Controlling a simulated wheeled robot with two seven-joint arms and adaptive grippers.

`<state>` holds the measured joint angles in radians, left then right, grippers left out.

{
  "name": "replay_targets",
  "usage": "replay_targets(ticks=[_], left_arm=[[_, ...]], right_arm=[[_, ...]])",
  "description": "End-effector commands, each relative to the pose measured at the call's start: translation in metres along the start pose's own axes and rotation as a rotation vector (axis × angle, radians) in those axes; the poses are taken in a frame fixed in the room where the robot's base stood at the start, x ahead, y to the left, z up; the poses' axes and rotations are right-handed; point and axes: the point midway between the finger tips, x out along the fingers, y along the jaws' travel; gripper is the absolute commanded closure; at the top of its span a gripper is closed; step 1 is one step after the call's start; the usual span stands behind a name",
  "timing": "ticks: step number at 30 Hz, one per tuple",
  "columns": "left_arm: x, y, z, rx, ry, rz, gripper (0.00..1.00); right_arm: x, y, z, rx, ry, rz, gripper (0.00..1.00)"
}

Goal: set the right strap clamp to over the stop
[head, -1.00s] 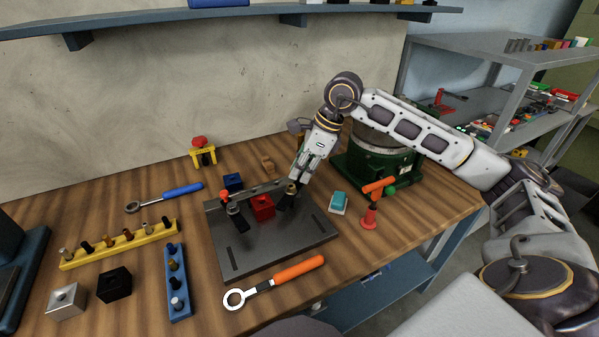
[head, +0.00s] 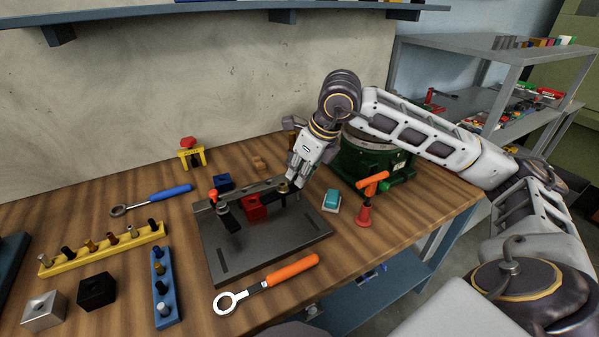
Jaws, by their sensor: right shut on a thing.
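A dark fixture plate (head: 272,252) lies on the bench with a raised rail along its back edge. A red block (head: 253,208) sits on it near the rail. The left strap clamp (head: 229,218), a black strap beside an orange-red knob, is left of the block. The right strap clamp (head: 283,187) shows a brass-coloured nut at the rail's right end. My right gripper (head: 296,184) is shut on this clamp's dark strap, right of the red block. The fingers partly hide the strap, so its exact angle and the stop are unclear. My left gripper is out of view.
An orange-handled ring wrench (head: 277,280) lies in front of the plate. A teal-topped block (head: 332,200) and a red-orange tool (head: 365,205) stand to the right, before a green round machine (head: 370,165). Yellow (head: 105,247) and blue (head: 164,288) peg racks stand left.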

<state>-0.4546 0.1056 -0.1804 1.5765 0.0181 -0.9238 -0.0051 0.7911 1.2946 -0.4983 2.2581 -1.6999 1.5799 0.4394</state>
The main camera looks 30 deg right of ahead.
Motion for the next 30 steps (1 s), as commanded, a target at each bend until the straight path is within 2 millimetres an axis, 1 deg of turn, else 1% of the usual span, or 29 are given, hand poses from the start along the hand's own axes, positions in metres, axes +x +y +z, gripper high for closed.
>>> replay_targets(ticks=[7, 21, 22, 27, 30], left_arm=[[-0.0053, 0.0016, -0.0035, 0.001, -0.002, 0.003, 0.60], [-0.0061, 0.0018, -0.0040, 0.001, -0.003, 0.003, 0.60], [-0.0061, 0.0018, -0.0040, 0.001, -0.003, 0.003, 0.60], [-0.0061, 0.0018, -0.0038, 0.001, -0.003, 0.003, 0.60], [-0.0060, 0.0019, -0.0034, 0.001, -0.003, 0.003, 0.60]], right_arm=[[-0.0021, 0.0014, -0.0010, 0.056, -0.005, -0.024, 1.00], [-0.0025, 0.0015, -0.0012, 0.067, -0.005, -0.029, 1.00], [-0.0025, 0.0015, -0.0012, 0.067, -0.005, -0.029, 0.81], [-0.0020, 0.0016, -0.0017, 0.066, -0.003, -0.028, 0.59], [-0.0017, 0.0017, -0.0019, 0.066, -0.002, -0.028, 0.59]])
